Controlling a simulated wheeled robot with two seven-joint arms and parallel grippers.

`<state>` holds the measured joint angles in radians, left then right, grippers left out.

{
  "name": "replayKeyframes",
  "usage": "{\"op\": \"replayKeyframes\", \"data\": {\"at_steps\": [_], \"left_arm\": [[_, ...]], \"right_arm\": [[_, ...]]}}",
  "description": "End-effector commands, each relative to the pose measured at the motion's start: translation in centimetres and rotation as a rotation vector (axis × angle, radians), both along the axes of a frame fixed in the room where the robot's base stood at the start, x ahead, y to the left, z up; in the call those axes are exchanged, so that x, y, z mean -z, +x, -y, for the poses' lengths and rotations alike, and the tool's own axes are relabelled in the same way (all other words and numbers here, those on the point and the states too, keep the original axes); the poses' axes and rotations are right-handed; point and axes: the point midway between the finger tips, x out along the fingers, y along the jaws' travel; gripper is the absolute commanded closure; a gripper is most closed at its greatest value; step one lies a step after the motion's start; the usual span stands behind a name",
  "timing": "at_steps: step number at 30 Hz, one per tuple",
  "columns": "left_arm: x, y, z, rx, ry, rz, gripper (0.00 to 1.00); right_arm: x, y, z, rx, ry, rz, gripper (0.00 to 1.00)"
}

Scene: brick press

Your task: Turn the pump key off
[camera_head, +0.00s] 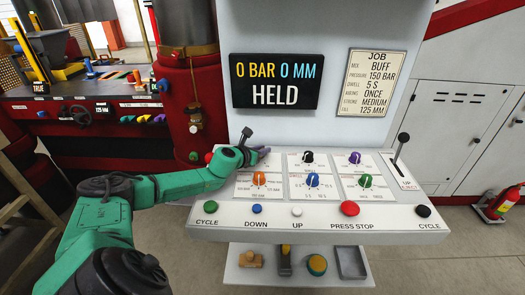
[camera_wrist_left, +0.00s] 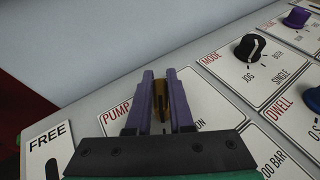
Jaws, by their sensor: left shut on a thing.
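The pump key (camera_wrist_left: 159,96) is a small brass piece on the white panel card marked PUMP (camera_wrist_left: 115,110). Part of the word ON shows to its right, and the rest of the card is hidden by my gripper. My left gripper (camera_wrist_left: 160,76) has its two purple fingers on either side of the key and is shut on it. In the head view my left gripper (camera_head: 263,151) is at the upper left of the control panel and hides the key there. My right gripper is in neither view.
The panel (camera_head: 300,212) carries several knobs close by, with the black MODE knob (camera_wrist_left: 249,47) nearest on the right. A FREE label (camera_wrist_left: 48,135) lies left of the gripper. The screen (camera_head: 275,81) reads 0 BAR 0 MM HELD. A black-topped lever (camera_head: 402,140) stands at right.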

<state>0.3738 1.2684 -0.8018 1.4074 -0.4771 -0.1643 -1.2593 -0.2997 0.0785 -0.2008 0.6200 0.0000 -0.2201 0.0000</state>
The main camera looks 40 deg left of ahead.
Motion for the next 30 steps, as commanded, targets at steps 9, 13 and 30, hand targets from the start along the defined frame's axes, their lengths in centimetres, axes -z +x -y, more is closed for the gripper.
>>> {"op": "replayKeyframes", "data": {"at_steps": [9, 13, 30], "left_arm": [[0.0, 0.0, 0.0, 0.0, 0.0, 0.0, 0.5], [0.0, 0.0, 0.0, 0.0, 0.0, 0.0, 0.5], [-1.5, -4.3, 0.4, 0.004, 0.012, 0.004, 0.5]], "right_arm": [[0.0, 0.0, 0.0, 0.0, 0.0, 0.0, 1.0], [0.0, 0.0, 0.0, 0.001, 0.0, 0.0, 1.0], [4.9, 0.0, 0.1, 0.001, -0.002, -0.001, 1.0]]}}
